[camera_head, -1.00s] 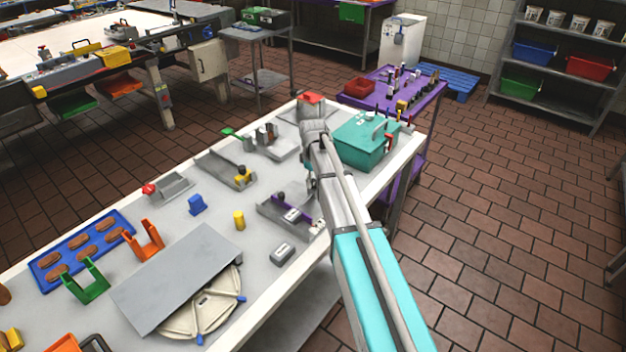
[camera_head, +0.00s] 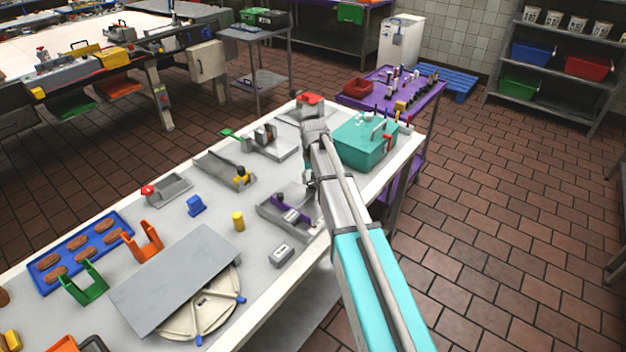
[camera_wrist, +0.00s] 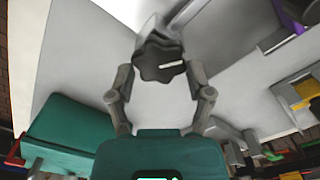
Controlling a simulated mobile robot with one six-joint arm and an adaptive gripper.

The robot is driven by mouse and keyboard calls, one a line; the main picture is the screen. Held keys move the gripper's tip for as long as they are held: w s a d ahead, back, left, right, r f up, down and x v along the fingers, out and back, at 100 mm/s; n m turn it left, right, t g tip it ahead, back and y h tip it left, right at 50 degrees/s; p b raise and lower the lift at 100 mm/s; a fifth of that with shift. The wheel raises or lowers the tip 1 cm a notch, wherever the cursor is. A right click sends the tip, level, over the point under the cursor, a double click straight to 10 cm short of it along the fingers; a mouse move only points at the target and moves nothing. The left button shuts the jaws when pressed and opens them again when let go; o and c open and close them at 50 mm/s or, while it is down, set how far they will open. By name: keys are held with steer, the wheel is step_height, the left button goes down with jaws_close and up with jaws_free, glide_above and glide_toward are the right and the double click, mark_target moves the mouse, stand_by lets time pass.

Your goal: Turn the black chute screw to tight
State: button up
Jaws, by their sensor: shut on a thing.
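The black chute screw (camera_wrist: 160,60) is a lobed round knob with a white mark across its face, in the upper middle of the wrist view. My gripper (camera_wrist: 160,72) has its two grey fingers closed on either side of the knob. Behind it are pale grey metal surfaces; how it sits on them is hard to tell. In the head view my arm covers this screw, and my gripper (camera_head: 308,178) shows only in part beside the arm.
A teal box (camera_head: 364,142) stands right of my arm; it also shows in the wrist view (camera_wrist: 75,128). A grey chute with a purple part (camera_head: 290,212) lies left of my arm.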

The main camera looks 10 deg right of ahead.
steer(key=m, duration=0.6)
steer(key=shift+s+d, duration=0.15)
steer(key=shift+s, duration=0.05)
steer(key=m, duration=0.5)
steer(key=shift+s+m, duration=0.1)
steer(key=shift+m, duration=0.2)
steer(key=o, duration=1.1)
steer(key=shift+o, duration=0.2)
